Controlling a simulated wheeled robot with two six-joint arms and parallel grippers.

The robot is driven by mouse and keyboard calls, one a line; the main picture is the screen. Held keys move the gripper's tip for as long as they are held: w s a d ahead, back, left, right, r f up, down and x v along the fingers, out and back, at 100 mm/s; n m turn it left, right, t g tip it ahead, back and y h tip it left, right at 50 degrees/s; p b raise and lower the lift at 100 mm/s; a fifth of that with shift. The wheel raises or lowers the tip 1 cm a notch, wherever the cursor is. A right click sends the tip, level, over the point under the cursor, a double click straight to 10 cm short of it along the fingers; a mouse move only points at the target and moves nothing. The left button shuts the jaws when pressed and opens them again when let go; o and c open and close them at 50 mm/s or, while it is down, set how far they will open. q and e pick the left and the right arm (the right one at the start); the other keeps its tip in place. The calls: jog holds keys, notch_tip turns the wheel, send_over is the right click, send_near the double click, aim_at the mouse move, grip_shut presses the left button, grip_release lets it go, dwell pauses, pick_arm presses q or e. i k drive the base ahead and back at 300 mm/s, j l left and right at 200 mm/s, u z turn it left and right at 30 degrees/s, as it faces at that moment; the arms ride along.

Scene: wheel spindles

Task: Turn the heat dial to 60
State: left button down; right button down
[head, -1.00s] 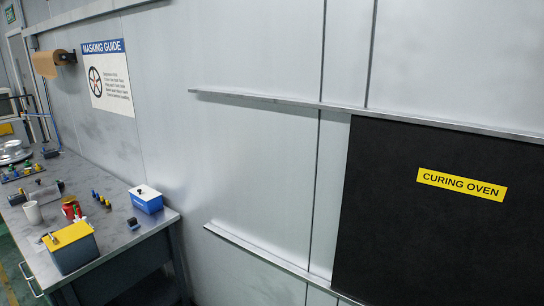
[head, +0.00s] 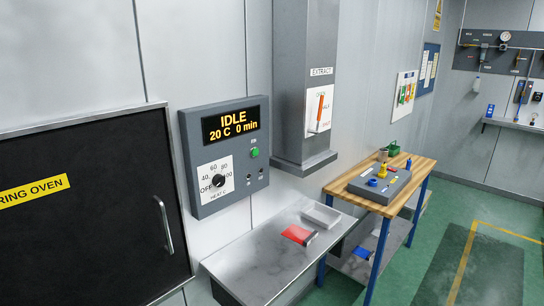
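The heat dial (head: 219,180) is a small dark knob on a white plate marked OFF, 40, 60, 80 and 100, labelled HEAT C. Its pointer seems to be toward OFF, but it is too small to be sure. It sits on the grey control panel (head: 190,130), whose display (head: 231,123) reads IDLE, 20 C, 0 min. A green button (head: 254,152) is right of the dial. Neither of my grippers is in the head view.
The dark curing oven door (head: 90,240) with its handle (head: 163,224) is left of the panel. A metal shelf (head: 250,262) below holds a red item (head: 297,233) and a tray (head: 321,215). A grey column with an EXTRACT lever (head: 320,107) and a wooden bench (head: 421,168) stand right.

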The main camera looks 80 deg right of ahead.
aim_at(219, 180)
jog(key=z, duration=2.65)
